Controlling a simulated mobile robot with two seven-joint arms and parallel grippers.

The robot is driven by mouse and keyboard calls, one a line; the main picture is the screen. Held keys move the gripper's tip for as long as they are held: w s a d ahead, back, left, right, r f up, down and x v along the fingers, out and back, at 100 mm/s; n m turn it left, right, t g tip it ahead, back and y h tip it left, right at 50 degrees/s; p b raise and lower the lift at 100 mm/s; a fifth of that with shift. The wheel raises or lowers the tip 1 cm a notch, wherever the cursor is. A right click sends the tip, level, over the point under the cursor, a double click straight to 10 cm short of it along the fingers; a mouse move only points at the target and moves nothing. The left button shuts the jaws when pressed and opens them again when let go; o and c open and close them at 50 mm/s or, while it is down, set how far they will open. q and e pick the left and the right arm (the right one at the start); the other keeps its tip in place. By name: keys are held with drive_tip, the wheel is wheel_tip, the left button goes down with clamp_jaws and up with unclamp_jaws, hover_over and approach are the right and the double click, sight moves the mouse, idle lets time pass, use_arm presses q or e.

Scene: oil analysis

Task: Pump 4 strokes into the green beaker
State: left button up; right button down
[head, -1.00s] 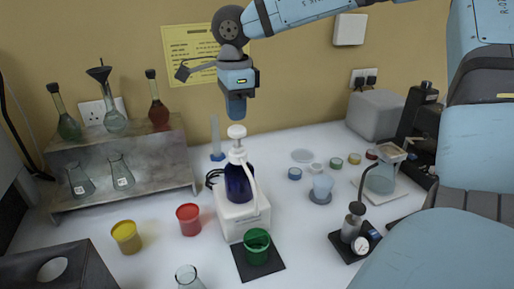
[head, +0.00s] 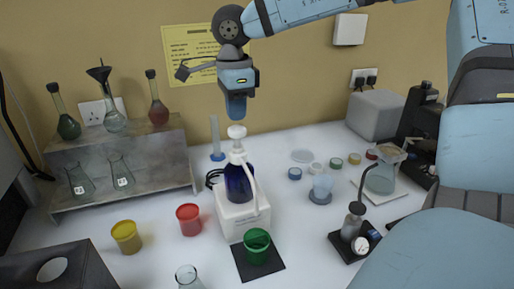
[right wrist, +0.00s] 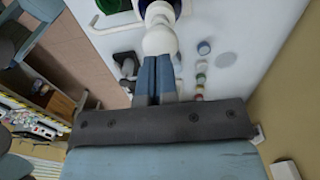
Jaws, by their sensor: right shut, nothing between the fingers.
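A dark blue pump bottle (head: 238,184) with a white pump head (head: 237,132) stands upright on a white block (head: 236,222). The green beaker (head: 257,243) stands on a black mat (head: 262,267) in front of the block, below the pump's white spout tube. My right gripper (head: 236,112) points down just above the pump head, shut and empty. In the right wrist view its closed fingers (right wrist: 155,80) lie in line with the white pump head (right wrist: 160,40). I cannot tell for sure whether they touch. My left gripper is not in view.
A yellow beaker (head: 126,236) and a red beaker (head: 189,219) stand to the left. A metal shelf (head: 150,188) with flasks is at the back left. A gauge device (head: 354,237) stands at the right. Clear table lies between it and the block.

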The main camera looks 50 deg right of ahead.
sight(237, 128)
drive_tip(key=shift+f+b, duration=0.45)
drive_tip(key=shift+f, duration=0.05)
drive_tip(key=shift+f+b, duration=0.25)
drive_tip(key=shift+b, duration=0.05)
drive_tip(key=shift+f+b, duration=0.55)
drive_tip(key=shift+f, duration=0.35)
drive_tip(key=shift+f+b, duration=0.75)
drive_tip(key=shift+b, duration=0.2)
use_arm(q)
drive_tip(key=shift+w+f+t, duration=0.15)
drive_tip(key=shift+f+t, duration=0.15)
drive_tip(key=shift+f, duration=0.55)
use_arm(e)
drive_tip(key=shift+r, duration=0.15)
drive_tip(key=shift+r, duration=0.1)
drive_tip(key=shift+r+p, duration=0.2)
drive_tip(key=shift+p, duration=0.15)
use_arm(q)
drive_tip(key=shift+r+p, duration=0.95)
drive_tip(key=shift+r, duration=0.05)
use_arm(e)
drive_tip(key=shift+r, duration=1.95)
